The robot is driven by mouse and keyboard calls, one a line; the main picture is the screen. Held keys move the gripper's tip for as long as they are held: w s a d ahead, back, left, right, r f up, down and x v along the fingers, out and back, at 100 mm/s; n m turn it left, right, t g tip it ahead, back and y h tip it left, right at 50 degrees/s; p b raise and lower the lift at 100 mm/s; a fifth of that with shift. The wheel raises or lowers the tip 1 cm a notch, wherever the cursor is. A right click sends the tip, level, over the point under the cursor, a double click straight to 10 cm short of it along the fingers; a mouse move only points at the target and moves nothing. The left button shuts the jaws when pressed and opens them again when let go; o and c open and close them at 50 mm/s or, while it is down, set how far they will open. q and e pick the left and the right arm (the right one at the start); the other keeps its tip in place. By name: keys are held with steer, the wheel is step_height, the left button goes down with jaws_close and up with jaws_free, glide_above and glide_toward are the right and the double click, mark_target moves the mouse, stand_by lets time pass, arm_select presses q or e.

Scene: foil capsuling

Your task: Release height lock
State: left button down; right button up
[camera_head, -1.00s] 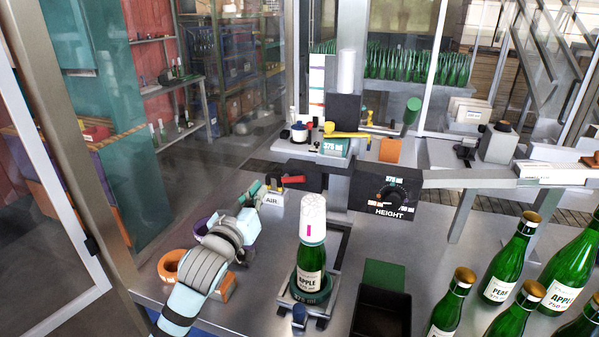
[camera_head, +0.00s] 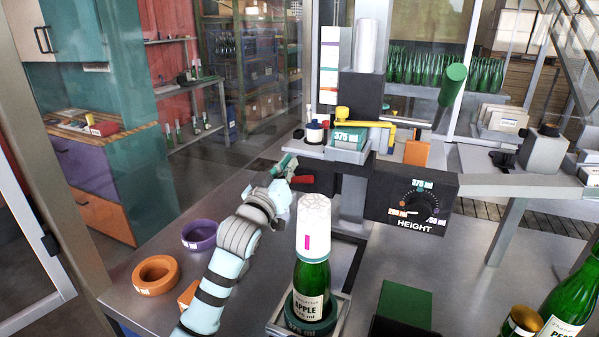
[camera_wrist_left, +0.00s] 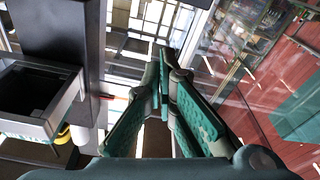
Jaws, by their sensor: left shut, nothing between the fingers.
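The HEIGHT dial panel (camera_head: 412,200) is on the front of the machine's dark head. A yellow handle (camera_head: 385,124) lies above it, beside the dark column (camera_head: 360,95). My right gripper is not in view.
A capped APPLE bottle (camera_head: 312,285) stands in its holder under the machine, close right of my left arm. Orange (camera_head: 156,275) and purple (camera_head: 199,235) rings lie on the bench at left.

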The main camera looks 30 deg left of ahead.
mark_target(301, 177)
arm_select(q)
steer(key=shift+w+d+f, duration=0.15)
steer(key=shift+w+f, duration=0.65)
steer(key=shift+w, duration=0.3)
steer(key=shift+w+d+f, duration=0.15)
steer(key=shift+w+f, duration=0.6)
steer(key=shift+w, duration=0.3)
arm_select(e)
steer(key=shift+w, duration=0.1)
